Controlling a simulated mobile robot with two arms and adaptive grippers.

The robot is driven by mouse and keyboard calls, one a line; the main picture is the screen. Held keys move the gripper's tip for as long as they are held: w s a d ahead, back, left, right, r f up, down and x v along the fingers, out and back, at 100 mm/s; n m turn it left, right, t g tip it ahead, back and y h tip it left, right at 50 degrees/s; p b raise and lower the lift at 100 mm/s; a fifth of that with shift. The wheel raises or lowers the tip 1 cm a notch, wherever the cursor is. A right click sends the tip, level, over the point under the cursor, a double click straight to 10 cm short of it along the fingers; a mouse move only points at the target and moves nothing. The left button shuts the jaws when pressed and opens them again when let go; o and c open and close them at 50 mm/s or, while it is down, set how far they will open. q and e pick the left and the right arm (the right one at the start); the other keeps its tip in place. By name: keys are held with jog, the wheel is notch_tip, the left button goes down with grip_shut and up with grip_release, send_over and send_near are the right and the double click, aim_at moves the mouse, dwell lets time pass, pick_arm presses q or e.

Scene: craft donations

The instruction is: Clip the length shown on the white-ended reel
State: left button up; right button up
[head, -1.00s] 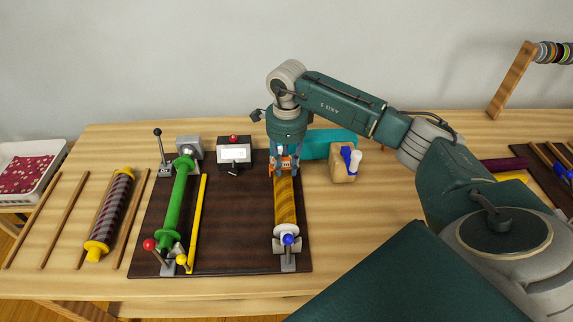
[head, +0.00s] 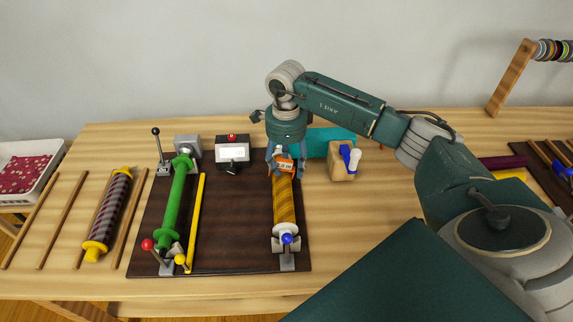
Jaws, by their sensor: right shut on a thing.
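The white-ended reel (head: 285,205) lies lengthwise on the right of a dark board, wound with patterned golden ribbon. Its near end is white, with a blue knob (head: 287,239); its far end is hidden by my gripper. My right gripper (head: 285,161) points down over that far end, shut on a small orange clip (head: 285,168) with a white label, slightly tilted. The label's marks are too small to read. I cannot tell whether the clip touches the ribbon. A black box with a white display (head: 233,153) stands at the board's back; its reading is illegible. My left gripper is out of view.
A green reel (head: 174,204) and a yellow bar (head: 196,222) lie left on the board (head: 236,225). A striped yellow-ended reel (head: 109,214) rests among wooden strips. A wooden block (head: 342,174) with blue and white tops and a teal box (head: 326,138) stand right of my gripper.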

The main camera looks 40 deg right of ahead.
jog(key=shift+s+a+f, duration=0.1)
jog(key=shift+s+f, duration=0.05)
jog(key=shift+f, duration=0.05)
notch_tip(320, 180, up, 12)
jog(key=shift+w+r, duration=0.15)
jog(key=shift+w, duration=0.05)
dwell(0.6)
